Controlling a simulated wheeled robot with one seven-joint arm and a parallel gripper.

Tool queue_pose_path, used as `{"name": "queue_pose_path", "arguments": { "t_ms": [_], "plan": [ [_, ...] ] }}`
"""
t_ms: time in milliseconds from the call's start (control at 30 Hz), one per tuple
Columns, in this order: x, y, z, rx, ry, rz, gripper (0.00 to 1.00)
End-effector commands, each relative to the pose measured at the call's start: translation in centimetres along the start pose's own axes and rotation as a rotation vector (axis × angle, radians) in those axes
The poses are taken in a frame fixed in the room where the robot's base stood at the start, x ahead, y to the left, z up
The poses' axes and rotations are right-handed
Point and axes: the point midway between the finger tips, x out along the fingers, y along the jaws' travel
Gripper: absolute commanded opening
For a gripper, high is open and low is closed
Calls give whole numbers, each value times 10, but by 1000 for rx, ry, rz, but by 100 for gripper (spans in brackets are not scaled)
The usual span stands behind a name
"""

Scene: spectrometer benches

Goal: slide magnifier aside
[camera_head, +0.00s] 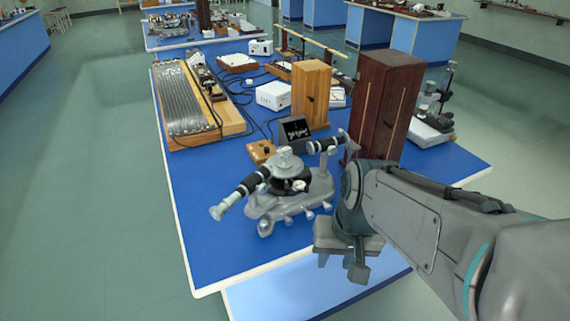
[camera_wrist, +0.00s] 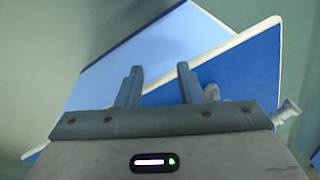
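I cannot pick out a magnifier with certainty in either view. A grey and black spectrometer (camera_head: 290,185) stands at the near end of the blue bench (camera_head: 215,240), with its two tube arms pointing to opposite sides. My gripper (camera_head: 345,268) hangs just right of the spectrometer, at the bench's near right edge, pointing down. In the wrist view my gripper (camera_wrist: 158,70) has its two fingers apart with nothing between them. Pale metal parts, probably of the spectrometer (camera_wrist: 288,112), show at the right of that view.
Behind the spectrometer stand a light wooden box (camera_head: 310,92), a tall dark wooden box (camera_head: 385,110), a small black device (camera_head: 295,130) and a white box (camera_head: 273,95). A wired wooden board (camera_head: 190,105) lies at the left. The bench's near left corner is clear.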

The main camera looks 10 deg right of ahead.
Motion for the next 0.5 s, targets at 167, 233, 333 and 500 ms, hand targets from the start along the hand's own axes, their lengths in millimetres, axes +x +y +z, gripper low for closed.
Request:
{"name": "queue_pose_path", "arguments": {
  "t_ms": [167,233,333,500],
  "plan": [
    [30,-15,4,311,-252,-187,34],
    [38,-24,2,446,-349,-278,34],
    [47,-35,-10,642,-474,-418,34],
    [57,-40,-46,980,-645,-683,34]
  ]
}}
